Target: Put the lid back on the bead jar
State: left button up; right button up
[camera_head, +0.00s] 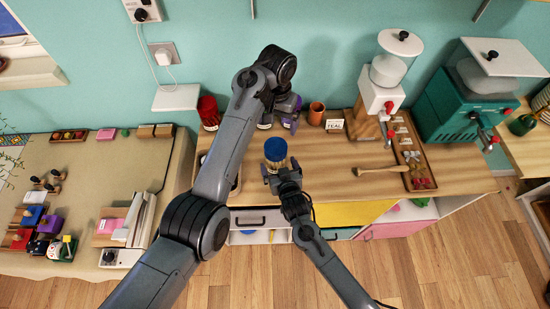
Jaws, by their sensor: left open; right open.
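A jar with a blue top (275,149) and a pale body stands on the wooden counter (330,170). I cannot tell whether the blue part is a seated lid. My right gripper (279,168) is open at the jar's near side, its fingers close to the lower body; contact is unclear. My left gripper (286,108) is open above the back of the counter, beyond the blue-topped jar. Purple shows around its fingers, and I cannot tell whether that is a separate thing. No loose lid can be made out.
A wooden mallet (380,171), a bead tray (418,170), a red-and-white dispenser (385,75) and a teal machine (465,100) are right. The front-right counter is mostly clear.

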pick_arm(q)
jog(key=shift+r, duration=0.3)
pick_arm(e)
jog(key=v, duration=0.6)
jog(key=shift+s+r, duration=0.15)
jog(key=shift+s, duration=0.1)
pick_arm(q)
jog(key=shift+f, duration=0.1)
